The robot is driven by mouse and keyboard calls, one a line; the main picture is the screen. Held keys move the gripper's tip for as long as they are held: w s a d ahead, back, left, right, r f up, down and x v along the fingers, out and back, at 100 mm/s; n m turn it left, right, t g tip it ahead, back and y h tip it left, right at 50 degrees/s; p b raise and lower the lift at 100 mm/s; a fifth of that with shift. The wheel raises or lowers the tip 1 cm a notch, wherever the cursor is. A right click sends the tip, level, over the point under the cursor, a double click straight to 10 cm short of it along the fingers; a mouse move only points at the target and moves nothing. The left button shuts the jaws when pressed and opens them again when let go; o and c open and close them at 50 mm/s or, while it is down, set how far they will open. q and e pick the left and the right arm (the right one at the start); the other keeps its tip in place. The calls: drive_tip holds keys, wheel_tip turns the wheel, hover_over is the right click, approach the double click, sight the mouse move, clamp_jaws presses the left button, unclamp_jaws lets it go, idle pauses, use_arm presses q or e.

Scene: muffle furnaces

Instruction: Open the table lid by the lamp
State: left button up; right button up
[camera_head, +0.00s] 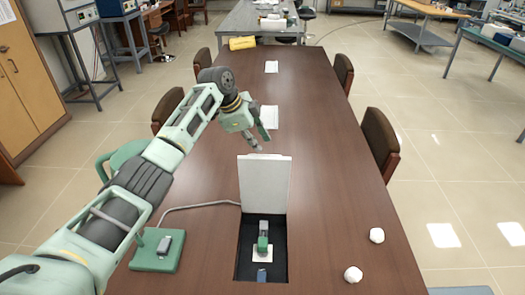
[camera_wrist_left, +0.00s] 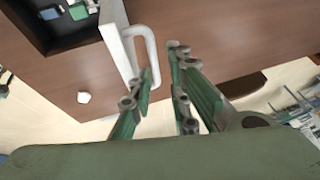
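The white table lid (camera_head: 265,182) stands upright at the far edge of a dark recessed compartment (camera_head: 247,266) in the brown table. In the left wrist view the lid (camera_wrist_left: 116,38) shows edge-on with a white loop handle (camera_wrist_left: 152,48). My left gripper (camera_head: 258,143) is above the table behind the lid. The green lamp base (camera_head: 158,252) is left of the compartment; my left arm partly hides the lamp. My right gripper is not in view.
A green and grey object (camera_head: 263,236) stands inside the compartment. Two white lumps (camera_head: 376,235) (camera_head: 353,274) lie at the right. Papers (camera_head: 270,115) and a yellow case (camera_head: 242,43) lie farther back. Chairs (camera_head: 379,143) flank the table. A cable (camera_head: 195,206) runs left of the lid.

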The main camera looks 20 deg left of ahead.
use_arm(q)
drive_tip(key=v, duration=0.6)
drive_tip(key=shift+s+r, duration=0.2)
drive_tip(key=shift+r, duration=0.05)
